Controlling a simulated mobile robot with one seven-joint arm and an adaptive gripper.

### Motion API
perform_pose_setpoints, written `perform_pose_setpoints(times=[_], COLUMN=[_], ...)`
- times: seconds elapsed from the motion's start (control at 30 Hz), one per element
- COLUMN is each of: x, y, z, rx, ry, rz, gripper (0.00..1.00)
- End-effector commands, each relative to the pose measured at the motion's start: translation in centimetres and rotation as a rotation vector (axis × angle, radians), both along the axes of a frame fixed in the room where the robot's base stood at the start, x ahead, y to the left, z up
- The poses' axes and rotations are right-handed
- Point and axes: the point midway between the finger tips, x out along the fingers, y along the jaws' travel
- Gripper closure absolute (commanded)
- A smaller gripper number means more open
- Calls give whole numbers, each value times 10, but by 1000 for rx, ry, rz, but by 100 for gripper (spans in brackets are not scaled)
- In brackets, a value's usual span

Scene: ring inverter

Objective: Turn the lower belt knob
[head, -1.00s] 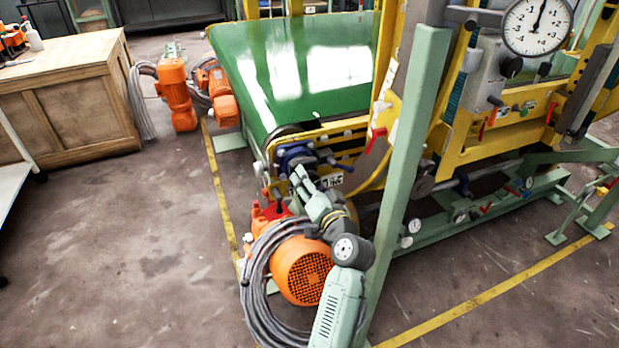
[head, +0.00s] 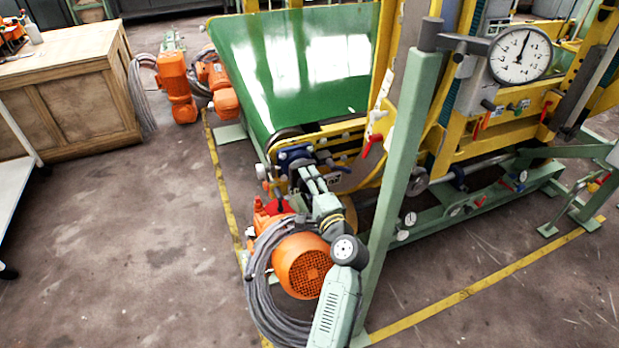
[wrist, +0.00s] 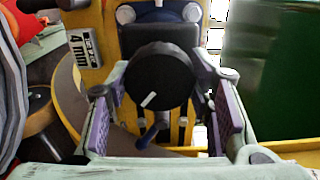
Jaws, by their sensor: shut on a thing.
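In the wrist view, a round black knob (wrist: 158,77) with a white mark on its face fills the middle. The two fingers of my gripper (wrist: 162,88), with purple pads, stand on either side of it, and the gripper is shut on the knob. A blue lever or handle (wrist: 153,132) shows just below the knob. In the head view, my gripper (head: 306,170) is at the blue fittings (head: 296,155) at the near corner of the green belt (head: 300,70). The knob itself is hidden there by my arm.
An orange motor (head: 303,265) and coiled grey hoses (head: 268,300) lie close to my arm. A green post (head: 400,180) stands just right of it, with a dial gauge (head: 520,55) beyond. A wooden cabinet (head: 70,110) is at left; the floor between is clear.

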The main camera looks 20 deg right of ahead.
Motion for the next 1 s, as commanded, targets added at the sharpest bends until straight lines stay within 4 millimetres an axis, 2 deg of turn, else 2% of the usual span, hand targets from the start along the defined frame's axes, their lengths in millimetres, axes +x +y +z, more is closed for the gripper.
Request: perform_pose_setpoints(times=[0.03, 0.5, 1.0], x=[1, 1, 1], y=[0, 0, 0], z=[6, 3, 1], rx=[45, 434, 595], ry=[0, 12, 15], rz=[-2, -2, -1], gripper=[81, 81, 81])
